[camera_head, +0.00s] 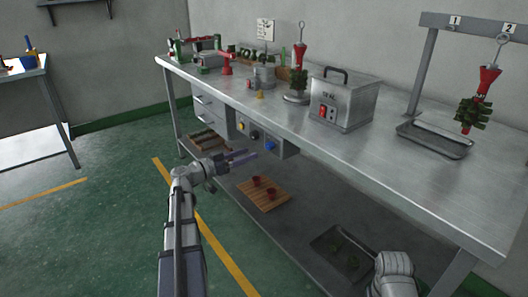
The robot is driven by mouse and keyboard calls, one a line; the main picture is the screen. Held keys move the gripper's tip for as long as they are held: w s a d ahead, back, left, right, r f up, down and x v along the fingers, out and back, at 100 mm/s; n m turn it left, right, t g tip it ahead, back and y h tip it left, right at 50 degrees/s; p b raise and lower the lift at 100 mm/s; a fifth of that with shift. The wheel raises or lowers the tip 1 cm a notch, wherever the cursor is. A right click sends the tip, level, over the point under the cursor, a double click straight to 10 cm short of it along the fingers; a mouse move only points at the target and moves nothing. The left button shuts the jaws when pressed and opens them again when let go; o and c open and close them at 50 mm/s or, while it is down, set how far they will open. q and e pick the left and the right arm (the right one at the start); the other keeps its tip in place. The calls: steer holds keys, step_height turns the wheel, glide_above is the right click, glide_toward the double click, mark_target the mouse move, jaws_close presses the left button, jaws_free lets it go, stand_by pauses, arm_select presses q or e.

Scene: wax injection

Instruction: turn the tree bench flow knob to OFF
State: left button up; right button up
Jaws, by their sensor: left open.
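A grey control panel (287,152) hangs under the front edge of the metal bench (420,185). It carries a row of small round controls: a yellow one (240,125), a dark one (254,134) and a blue one (270,146). Which of them is the flow knob, and its setting, are too small to tell. My left gripper (240,158) is open and empty, just in front of and below the panel, with its fingers pointing right. It appears apart from the controls.
On the bench stand a metal box with a red switch (342,100), red-and-green wax trees (299,72) and a tray (434,140). The lower shelf holds a wooden board with red cups (264,194) and a dark tray (342,254). The green floor at left is clear.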

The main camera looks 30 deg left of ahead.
mark_target(267, 147)
arm_select(q)
steer(key=x, duration=0.7)
steer(key=shift+w+d, duration=0.15)
steer(key=shift+c, duration=0.2)
jaws_close()
